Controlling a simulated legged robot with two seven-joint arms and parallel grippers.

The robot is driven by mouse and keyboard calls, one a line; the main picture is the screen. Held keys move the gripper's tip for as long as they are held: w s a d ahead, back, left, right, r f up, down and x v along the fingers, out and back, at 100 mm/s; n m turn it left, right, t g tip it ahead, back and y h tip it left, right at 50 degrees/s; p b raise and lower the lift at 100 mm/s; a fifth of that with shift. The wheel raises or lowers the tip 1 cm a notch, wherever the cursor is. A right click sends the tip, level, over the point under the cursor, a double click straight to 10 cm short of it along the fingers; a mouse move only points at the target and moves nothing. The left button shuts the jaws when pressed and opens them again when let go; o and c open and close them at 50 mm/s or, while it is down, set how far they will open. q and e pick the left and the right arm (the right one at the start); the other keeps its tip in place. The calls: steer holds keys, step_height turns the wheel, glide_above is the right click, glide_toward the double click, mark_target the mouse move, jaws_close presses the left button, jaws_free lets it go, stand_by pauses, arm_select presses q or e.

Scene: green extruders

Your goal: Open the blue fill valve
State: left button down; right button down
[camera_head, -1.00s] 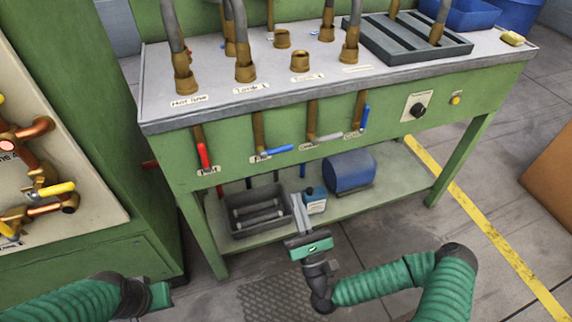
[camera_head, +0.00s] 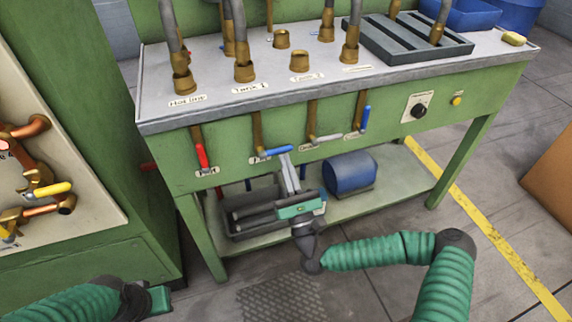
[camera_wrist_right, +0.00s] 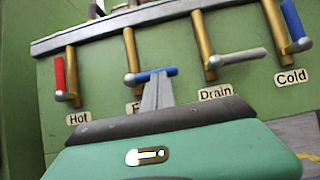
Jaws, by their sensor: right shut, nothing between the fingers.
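The fill valve has a blue lever (camera_head: 278,150) on a brass pipe on the green front panel. The lever lies about level and points right. In the right wrist view the same blue lever (camera_wrist_right: 150,75) is straight ahead, and its label is mostly hidden by my gripper. My right gripper (camera_head: 286,160) is shut and empty, with its tips just below the lever. The tips (camera_wrist_right: 157,82) overlap the lever's lower edge there; I cannot tell whether they touch it. My left gripper (camera_head: 158,299) is low at the left, away from the bench, its fingers unclear.
The grey drain lever (camera_head: 325,139) points right, and a blue cold lever (camera_head: 365,118) points up. Below, a grey crate (camera_head: 240,237) and a blue motor-like cylinder (camera_head: 349,172) sit on the shelf.

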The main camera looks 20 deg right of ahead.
mark_target(279, 149)
steer(key=shift+d+r+n+y+p, duration=0.1)
steer(key=shift+r+n+y+p, duration=0.25)
steer(key=shift+n+y, duration=0.7)
steer(key=r+n+g+y+p, duration=0.1)
steer(key=n+g+y+p, duration=0.1)
steer(key=n, duration=0.3)
steer(key=r+n+g+y+p, duration=0.2)
steer(key=n+y+p, duration=0.1)
steer(key=n+p, duration=0.2)
steer(key=r+n+g+y+p, duration=0.2)
steer(key=n+y+p, duration=0.1)
steer(key=n, duration=0.3)
steer(key=shift+a+r, duration=0.25)
steer(key=n+g+p, duration=0.1)
steer(key=a+n+g+p, duration=0.1)
steer(key=p, duration=0.1)
steer(key=n+p, duration=0.1)
steer(key=n, duration=0.1)
steer(key=shift+a+r+g+p, duration=0.15)
steer(key=shift+a+g+p, duration=0.1)
steer(key=shift+g+p, duration=0.15)
